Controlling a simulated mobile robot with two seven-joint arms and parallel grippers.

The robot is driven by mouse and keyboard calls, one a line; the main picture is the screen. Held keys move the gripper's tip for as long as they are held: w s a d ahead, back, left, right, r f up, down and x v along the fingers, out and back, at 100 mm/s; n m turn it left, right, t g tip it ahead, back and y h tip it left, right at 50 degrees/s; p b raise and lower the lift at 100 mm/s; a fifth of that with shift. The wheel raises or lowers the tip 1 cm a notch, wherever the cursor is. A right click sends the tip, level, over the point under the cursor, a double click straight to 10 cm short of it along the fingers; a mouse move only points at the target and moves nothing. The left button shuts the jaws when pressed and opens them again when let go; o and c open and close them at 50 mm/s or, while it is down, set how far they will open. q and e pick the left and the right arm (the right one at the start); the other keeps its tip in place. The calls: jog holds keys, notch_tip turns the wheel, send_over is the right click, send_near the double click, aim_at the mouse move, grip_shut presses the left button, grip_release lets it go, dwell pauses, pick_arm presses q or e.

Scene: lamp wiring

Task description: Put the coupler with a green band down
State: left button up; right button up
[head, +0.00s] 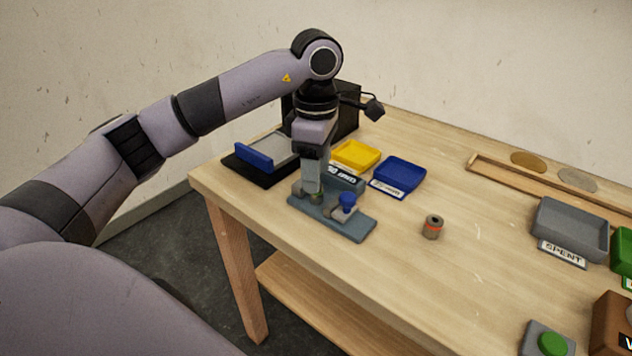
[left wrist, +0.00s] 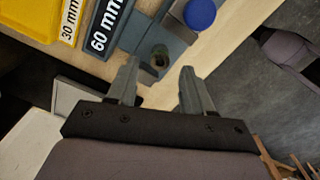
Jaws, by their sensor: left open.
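My left gripper (head: 308,190) points down over the left end of a blue-grey fixture plate (head: 352,230). It is open. The coupler with a green band (head: 316,197) stands on that end of the plate, mostly hidden by the fingers. In the left wrist view the coupler (left wrist: 160,57) shows as a small round piece with a dark hole. It lies between and just beyond the fingertips of the left gripper (left wrist: 158,70), with gaps beside it. My right gripper is in neither view.
A blue knob (head: 347,200) stands on the plate beside the gripper. A coupler with an orange-red band (head: 432,228) stands on the open table to the right. Yellow (head: 357,155) and blue (head: 399,175) bins lie behind; a grey SPENT tray (head: 570,228) is far right.

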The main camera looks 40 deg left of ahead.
pick_arm(q)
notch_tip(320, 180, up, 8)
jog(key=p, duration=0.1)
jog(key=shift+f, duration=0.1)
dwell(0.6)
